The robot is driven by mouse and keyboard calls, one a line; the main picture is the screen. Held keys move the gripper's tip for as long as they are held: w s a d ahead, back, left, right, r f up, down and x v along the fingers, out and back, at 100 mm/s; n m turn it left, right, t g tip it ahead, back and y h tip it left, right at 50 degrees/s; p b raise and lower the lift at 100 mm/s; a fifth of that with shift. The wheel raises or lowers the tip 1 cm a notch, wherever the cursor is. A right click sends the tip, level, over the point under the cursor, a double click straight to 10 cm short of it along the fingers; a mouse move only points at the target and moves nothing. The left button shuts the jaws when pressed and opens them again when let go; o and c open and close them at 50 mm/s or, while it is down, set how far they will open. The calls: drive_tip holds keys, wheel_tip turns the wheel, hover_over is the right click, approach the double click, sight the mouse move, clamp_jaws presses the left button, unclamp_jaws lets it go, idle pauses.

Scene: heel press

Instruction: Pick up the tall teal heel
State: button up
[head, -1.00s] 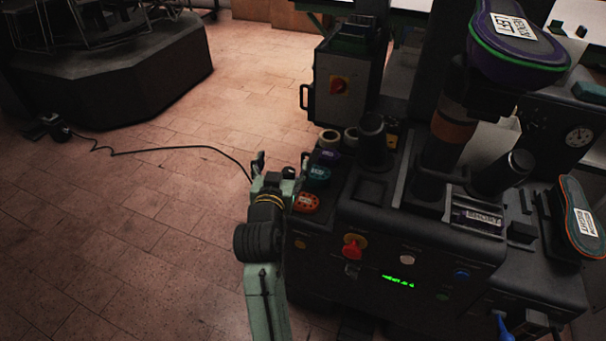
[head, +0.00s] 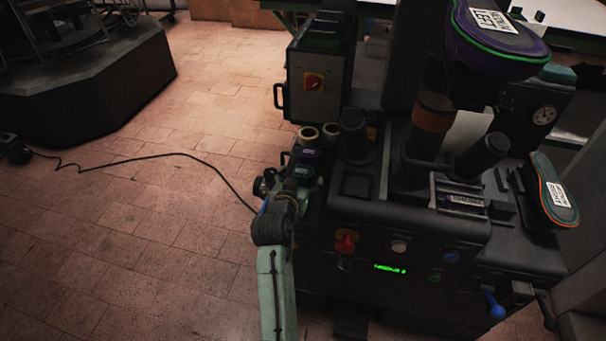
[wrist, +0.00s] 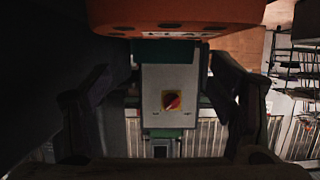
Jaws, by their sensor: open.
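The teal heel (head: 299,172) shows as a small dark teal patch at the left edge of the press, just in front of a purple one (head: 308,155). My arm partly hides it, so its height is hard to judge. My gripper (head: 276,181) is beside this row, low at the press's left side. In the wrist view my gripper (wrist: 160,115) is open, fingers apart at left and right, with nothing held between them. I cannot clearly tell the teal heel there.
The dark press (head: 400,225) stands right of my arm, with a red knob (head: 346,242) on its front. A grey cabinet (head: 318,85) with a red-yellow switch stands behind.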

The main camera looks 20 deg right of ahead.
sight(304, 172)
drive_tip(key=x, duration=0.3)
drive_tip(key=shift+w+f, duration=0.1)
drive_tip(key=shift+w, duration=0.15)
drive_tip(key=c, duration=1.3)
